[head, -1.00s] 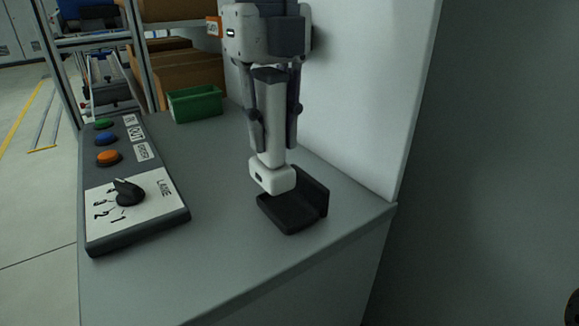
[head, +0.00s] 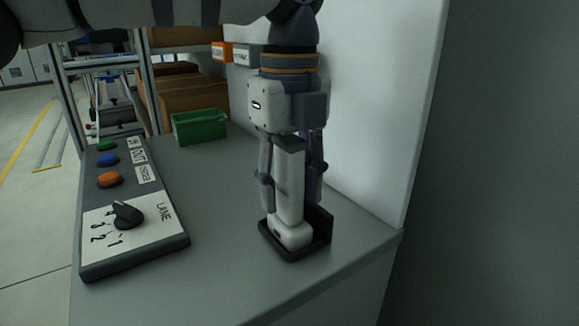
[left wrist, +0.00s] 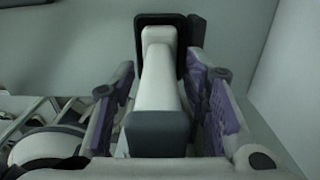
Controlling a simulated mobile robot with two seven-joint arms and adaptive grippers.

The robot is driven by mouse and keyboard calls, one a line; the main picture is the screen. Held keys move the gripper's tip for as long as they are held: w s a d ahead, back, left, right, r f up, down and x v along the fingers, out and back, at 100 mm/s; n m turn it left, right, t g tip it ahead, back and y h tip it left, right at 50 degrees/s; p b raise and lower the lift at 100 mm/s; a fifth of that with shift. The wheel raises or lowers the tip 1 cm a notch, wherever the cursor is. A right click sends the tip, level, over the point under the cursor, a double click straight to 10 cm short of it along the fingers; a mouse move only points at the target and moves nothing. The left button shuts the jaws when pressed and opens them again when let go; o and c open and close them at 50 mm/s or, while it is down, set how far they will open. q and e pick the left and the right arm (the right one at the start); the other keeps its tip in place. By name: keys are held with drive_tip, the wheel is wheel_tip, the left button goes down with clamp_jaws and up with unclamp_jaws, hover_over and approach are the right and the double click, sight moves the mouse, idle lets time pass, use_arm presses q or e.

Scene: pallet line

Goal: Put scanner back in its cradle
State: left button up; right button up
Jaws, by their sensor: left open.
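The white scanner (head: 290,192) with a dark grey end stands upright, its white head down in the black cradle (head: 328,228) on the grey counter. My left gripper (head: 290,185) comes from above and is open, with one finger on each side of the scanner's handle. In the left wrist view the scanner (left wrist: 158,85) lies between the spread fingers, with purple pads facing it. The cradle (left wrist: 143,20) frames its far end there. Small gaps show beside the handle. My right gripper is not in view.
A control panel (head: 130,255) with a lane knob and coloured buttons lies left on the counter (head: 215,265). A green bin (head: 199,127) stands behind. A white wall (head: 375,120) rises close on the right. The counter's front is clear.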

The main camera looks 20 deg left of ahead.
sight(289, 138)
use_arm(q)
wheel_tip(289, 138, up, 12)
drive_tip(key=shift+f+p, duration=0.1)
drive_tip(key=shift+p, duration=0.9)
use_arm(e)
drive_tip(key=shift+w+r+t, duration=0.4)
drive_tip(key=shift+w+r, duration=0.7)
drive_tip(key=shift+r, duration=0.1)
use_arm(q)
drive_tip(key=shift+f, duration=0.1)
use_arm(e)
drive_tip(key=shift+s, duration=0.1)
